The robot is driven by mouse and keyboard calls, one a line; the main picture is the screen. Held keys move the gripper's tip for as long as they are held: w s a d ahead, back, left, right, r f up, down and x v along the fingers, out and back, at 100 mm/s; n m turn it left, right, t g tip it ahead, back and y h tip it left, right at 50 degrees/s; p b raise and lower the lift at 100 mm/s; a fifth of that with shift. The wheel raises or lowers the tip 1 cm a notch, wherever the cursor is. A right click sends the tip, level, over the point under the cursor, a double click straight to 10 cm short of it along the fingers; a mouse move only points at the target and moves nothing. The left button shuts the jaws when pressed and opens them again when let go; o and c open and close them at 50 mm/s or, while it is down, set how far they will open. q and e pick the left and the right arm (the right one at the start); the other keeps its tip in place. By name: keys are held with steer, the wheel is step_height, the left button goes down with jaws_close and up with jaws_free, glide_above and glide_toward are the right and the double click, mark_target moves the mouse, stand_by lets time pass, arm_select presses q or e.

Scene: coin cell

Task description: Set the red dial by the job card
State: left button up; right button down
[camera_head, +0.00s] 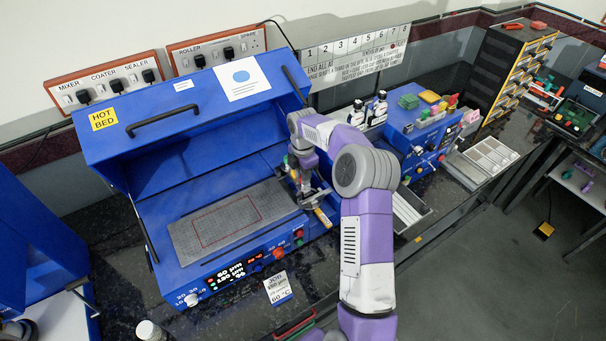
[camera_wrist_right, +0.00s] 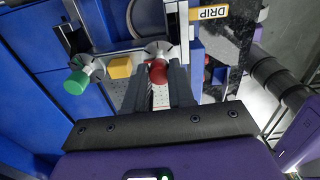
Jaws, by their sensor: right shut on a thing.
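The red dial (camera_wrist_right: 157,72) sits between the two fingers of my right gripper (camera_wrist_right: 160,88) in the right wrist view, and the gripper is shut on it. A green dial (camera_wrist_right: 76,82) is to its left, with a yellow block (camera_wrist_right: 120,67) between them. In the head view my right gripper (camera_head: 306,190) is low over the right end of the blue hot bed machine, and it hides the red dial there. The job card (camera_head: 278,288) leans at the machine's front; its last line reads 60 °C, the smaller print is hard to read. My left gripper is not in view.
The lit display (camera_head: 228,274) and coloured knobs are on the machine's front panel. A grey perforated plate (camera_head: 185,242) lies on the bed under the raised blue lid (camera_head: 190,115). A DRIP label (camera_wrist_right: 208,13) is beside the dial.

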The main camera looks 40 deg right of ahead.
steer(key=m, duration=0.4)
steer(key=shift+p, duration=0.35)
steer(key=m, duration=1)
steer(key=shift+p, duration=0.35)
steer(key=m, duration=0.4)
steer(key=c, duration=1)
jaws_free()
steer(key=shift+o, duration=0.2)
steer(key=shift+r, duration=0.1)
step_height(320, 180, up, 7)
steer(key=shift+r, duration=0.2)
